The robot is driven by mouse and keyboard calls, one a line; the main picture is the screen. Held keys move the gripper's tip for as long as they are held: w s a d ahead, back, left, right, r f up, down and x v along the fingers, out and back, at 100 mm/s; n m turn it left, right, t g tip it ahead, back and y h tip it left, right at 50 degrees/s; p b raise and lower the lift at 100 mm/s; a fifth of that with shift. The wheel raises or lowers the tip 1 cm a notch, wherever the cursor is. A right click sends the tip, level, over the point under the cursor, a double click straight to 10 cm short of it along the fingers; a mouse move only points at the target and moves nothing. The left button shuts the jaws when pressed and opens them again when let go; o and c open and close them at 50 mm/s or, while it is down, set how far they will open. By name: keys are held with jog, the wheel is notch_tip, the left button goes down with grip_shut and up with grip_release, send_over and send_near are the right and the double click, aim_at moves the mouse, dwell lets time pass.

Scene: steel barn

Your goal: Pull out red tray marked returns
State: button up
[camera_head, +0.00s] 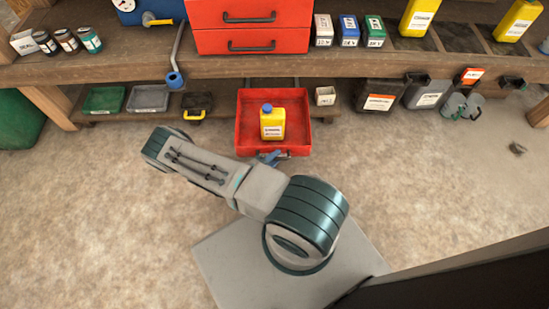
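A red tray (297,108) sits low under the front edge of the bench. It sticks out over the floor and holds a yellow bottle (272,127) with a blue cap and a white label, standing upright. No readable "returns" marking shows on the tray. My gripper (272,157) is at the middle of the tray's front edge, where a handle would be hidden. My arm covers much of it, and I cannot tell whether its fingers are open or closed on anything.
A red drawer cabinet (251,25) with dark handles stands on the wooden bench (140,74). Green (104,100) and grey (148,98) trays lie left of the red tray. Dark jugs (381,94) stand right. The concrete floor in front is mostly clear.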

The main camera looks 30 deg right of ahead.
jog(key=p+v, duration=0.2)
jog(key=v, duration=1.1)
jog(key=shift+a, duration=0.3)
jog(key=shift+r, duration=0.1)
jog(key=w+a+r+m+g+y+p, duration=0.1)
jog(key=w+r+m+g+y+p, duration=0.25)
jog(key=r+m+p, duration=1.2)
jog(key=w+a+r+m+g+y, duration=0.15)
jog(key=r+m+g+y, duration=0.3)
jog(key=r, duration=2.35)
jog(key=s+r+m+t+y+p, duration=0.2)
jog(key=s+r+m+p, duration=0.2)
jog(key=r, duration=0.9)
jog(key=s+r+m+t+y+p, duration=0.2)
jog(key=r+m+p, duration=0.5)
jog(key=r, duration=0.6)
jog(key=s+d+r+m+t+y+p, duration=0.1)
jog(key=s+r+m+t+y+p, duration=0.2)
jog(key=r+m, duration=0.6)
jog(key=s+r+y+p, duration=0.1)
jog(key=s+r+p, duration=0.1)
jog(key=s+r, duration=0.1)
jog(key=shift+r, duration=0.75)
jog(key=shift+s+d, duration=0.1)
